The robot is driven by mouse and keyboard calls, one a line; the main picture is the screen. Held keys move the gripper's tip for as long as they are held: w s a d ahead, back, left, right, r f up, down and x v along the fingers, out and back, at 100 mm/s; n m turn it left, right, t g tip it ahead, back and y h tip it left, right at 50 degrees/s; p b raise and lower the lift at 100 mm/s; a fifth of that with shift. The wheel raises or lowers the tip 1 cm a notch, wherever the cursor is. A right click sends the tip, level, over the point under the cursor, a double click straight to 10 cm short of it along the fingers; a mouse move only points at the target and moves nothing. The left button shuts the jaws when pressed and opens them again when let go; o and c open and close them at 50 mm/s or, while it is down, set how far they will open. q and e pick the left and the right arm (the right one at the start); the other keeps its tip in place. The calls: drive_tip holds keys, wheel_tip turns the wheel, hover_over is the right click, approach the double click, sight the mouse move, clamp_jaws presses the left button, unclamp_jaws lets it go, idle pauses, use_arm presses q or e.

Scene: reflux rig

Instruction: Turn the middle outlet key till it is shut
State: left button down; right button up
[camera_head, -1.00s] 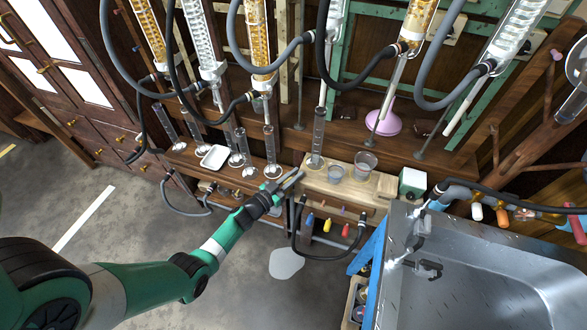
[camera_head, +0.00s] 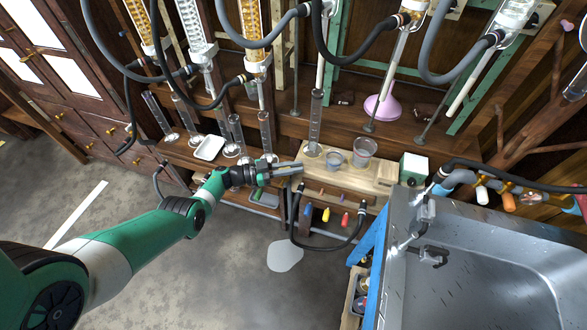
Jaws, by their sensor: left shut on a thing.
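My left gripper (camera_head: 296,169) is in front of the bench edge, just left of the pale wooden board. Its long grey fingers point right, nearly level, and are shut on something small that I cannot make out. Three coloured handles hang under the bench, below and right of the fingertips: a blue one (camera_head: 308,210), a yellow one (camera_head: 326,214) in the middle and a red one (camera_head: 345,220). The gripper is visibly apart from these. Which part is the middle outlet key, and how far it is turned, I cannot tell. My right gripper is out of view.
A black hose (camera_head: 325,247) loops below the coloured handles. Glass cylinders (camera_head: 315,120), beakers (camera_head: 364,148) and a white tray (camera_head: 209,147) stand on the bench. A metal sink (camera_head: 480,270) is at the right. Hoses and condensers hang above. Floor in front is open.

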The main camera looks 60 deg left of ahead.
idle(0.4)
use_arm(q)
drive_tip(key=c, duration=0.9)
unclamp_jaws()
drive_tip(key=shift+o, duration=0.2)
drive_tip(key=p+v, duration=0.2)
drive_tip(key=v, duration=0.9)
drive_tip(key=shift+s, duration=0.3)
drive_tip(key=shift+a, duration=0.1)
